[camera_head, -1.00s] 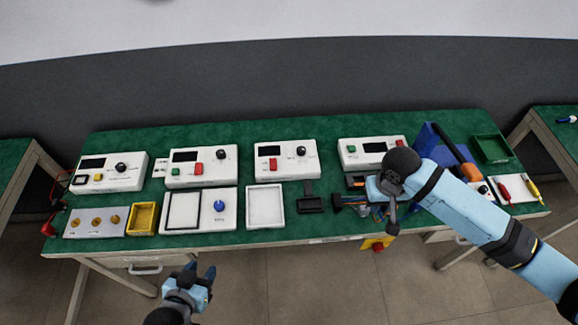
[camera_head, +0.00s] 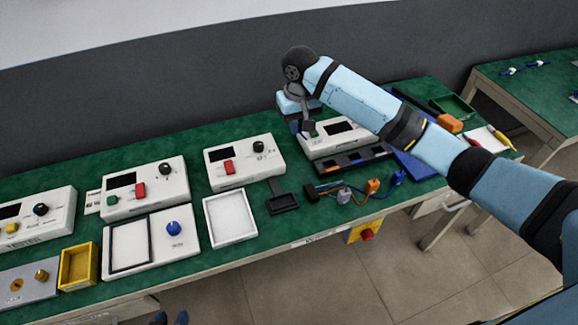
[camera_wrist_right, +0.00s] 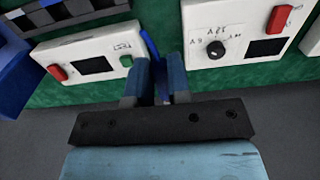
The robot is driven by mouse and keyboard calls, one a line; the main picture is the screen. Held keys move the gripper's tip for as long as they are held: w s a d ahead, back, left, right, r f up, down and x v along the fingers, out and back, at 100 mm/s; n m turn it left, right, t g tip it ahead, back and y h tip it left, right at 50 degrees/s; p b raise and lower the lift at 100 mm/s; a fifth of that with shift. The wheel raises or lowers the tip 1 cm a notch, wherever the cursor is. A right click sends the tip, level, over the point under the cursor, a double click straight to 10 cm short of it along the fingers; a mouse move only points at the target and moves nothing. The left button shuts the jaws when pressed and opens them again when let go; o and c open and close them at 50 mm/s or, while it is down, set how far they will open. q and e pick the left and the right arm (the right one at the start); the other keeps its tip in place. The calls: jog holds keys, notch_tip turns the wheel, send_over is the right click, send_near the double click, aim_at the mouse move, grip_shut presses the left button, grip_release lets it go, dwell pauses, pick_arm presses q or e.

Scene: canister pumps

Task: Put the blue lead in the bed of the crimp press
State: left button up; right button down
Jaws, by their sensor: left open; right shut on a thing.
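My right gripper (camera_head: 307,127) is shut above the back of the table, in front of the wall and left of the right-hand white unit. In the right wrist view, a thin bright blue strip, which looks like the blue lead (camera_wrist_right: 151,50), shows at its fingers (camera_wrist_right: 160,82); most of it is hidden. A blue frame with an orange handle, apparently the crimp press (camera_head: 414,166), stands at the right of the table. My right forearm hides much of it, and its bed is not clear. My left gripper (camera_head: 170,319) is open and empty, low at the bottom edge, mostly out of frame.
White units with knobs line the green table. A black rack (camera_head: 352,162), plus grey, orange (camera_head: 373,186) and blue (camera_head: 398,177) connectors lie near the right front. An empty white tray (camera_head: 231,218) and a green bin (camera_head: 452,105) stand apart. Another table is at right.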

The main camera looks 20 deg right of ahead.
aim_at(297, 169)
notch_tip(297, 169, down, 15)
jog(key=shift+r+b, duration=0.15)
jog(key=shift+b, duration=0.6)
jog(key=c, duration=1.3)
grip_release()
jog(key=shift+c, duration=0.2)
